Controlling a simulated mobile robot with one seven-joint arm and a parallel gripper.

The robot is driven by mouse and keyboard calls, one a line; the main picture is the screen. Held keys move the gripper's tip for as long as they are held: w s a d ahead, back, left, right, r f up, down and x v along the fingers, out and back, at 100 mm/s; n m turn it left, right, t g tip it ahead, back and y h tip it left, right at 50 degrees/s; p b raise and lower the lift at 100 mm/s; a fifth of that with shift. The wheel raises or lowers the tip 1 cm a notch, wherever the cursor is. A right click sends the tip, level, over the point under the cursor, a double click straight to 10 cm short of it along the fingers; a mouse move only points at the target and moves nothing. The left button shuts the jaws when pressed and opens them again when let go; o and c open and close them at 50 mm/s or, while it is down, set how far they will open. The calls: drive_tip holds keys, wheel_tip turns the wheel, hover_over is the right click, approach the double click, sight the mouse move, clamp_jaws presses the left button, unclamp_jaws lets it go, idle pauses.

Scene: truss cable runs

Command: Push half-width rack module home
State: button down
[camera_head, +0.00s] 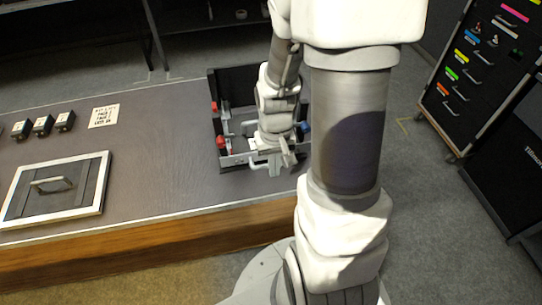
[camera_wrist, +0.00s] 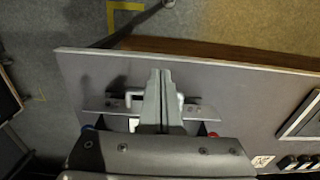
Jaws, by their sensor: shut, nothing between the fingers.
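The rack module shows as a grey front plate (camera_head: 236,160) with a pale handle (camera_head: 258,165) at the near side of an open black frame (camera_head: 212,88). In the wrist view its plate (camera_wrist: 205,112) carries pale handles, one (camera_wrist: 132,97) left of my fingers and one partly hidden behind them. My gripper (camera_head: 287,158) is over the near edge of the frame. In the wrist view its fingers (camera_wrist: 160,73) are together and empty, reaching across the plate between the handles. I cannot tell whether they touch it. My arm hides much of the frame's inside.
Red parts (camera_head: 221,142) sit at the frame's left side and a blue part (camera_head: 305,127) at its right. A framed lid with a handle (camera_head: 52,184), several small black blocks (camera_head: 42,126) and a printed card (camera_head: 103,116) lie left on the bench. The bench between is clear.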

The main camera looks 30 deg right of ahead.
sight(244, 149)
drive_tip(key=w+d+f, duration=0.1)
drive_tip(key=w+f, duration=0.3)
drive_tip(key=f, duration=0.2)
drive_tip(key=shift+f, duration=0.3)
drive_tip(key=shift+d, duration=0.1)
drive_tip(key=w, duration=0.2)
drive_tip(key=w+d, duration=0.1)
drive_tip(key=w, duration=0.2)
drive_tip(key=shift+w+d+b, duration=0.3)
drive_tip(key=shift+w+b, duration=0.1)
drive_tip(key=shift+w+d, duration=0.2)
drive_tip(key=shift+w, duration=0.45)
drive_tip(key=shift+r, duration=0.1)
